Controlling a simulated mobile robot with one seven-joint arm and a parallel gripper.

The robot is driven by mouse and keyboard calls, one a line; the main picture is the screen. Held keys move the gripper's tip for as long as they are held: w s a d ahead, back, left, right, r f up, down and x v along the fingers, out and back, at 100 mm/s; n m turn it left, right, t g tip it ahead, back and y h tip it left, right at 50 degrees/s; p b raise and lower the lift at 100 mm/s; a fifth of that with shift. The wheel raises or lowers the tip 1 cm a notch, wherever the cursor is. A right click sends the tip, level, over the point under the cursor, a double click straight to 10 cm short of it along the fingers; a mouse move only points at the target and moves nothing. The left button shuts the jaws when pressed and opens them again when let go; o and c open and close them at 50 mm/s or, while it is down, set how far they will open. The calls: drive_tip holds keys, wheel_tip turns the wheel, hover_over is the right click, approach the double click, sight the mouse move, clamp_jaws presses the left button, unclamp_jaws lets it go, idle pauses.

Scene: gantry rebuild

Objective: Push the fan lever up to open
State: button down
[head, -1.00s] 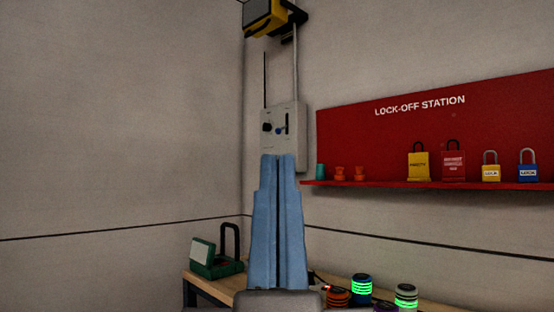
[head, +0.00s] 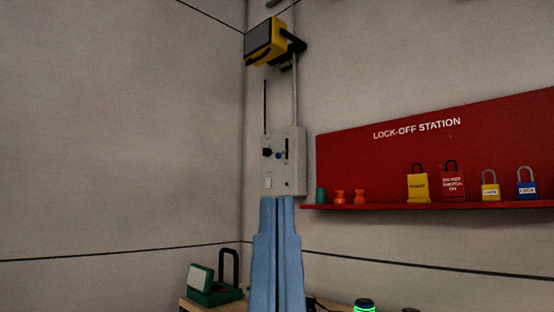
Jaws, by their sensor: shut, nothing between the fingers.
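A light grey control box (head: 297,178) is on the wall near the corner. Its face has a black knob (head: 267,153), a small blue knob (head: 278,156) and a dark upright slot (head: 287,148). Which of these is the fan lever, and its position, are too small to tell. A pale switch (head: 268,183) sits lower on the box. My gripper (head: 278,199), two long blue stepped fingers, points up at bottom centre. Its fingers are shut together and empty. In the picture, the tips are just below the box; the depth gap cannot be told.
A yellow and black unit (head: 264,40) is high on the wall above the box. A red lock-off board (head: 360,150) with a shelf of padlocks is right of it. A green case (head: 214,296) sits on the bench below left. The left wall is bare.

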wheel_tip(320, 180, up, 28)
drive_tip(key=p, duration=2.7)
drive_tip(key=shift+f, duration=0.15)
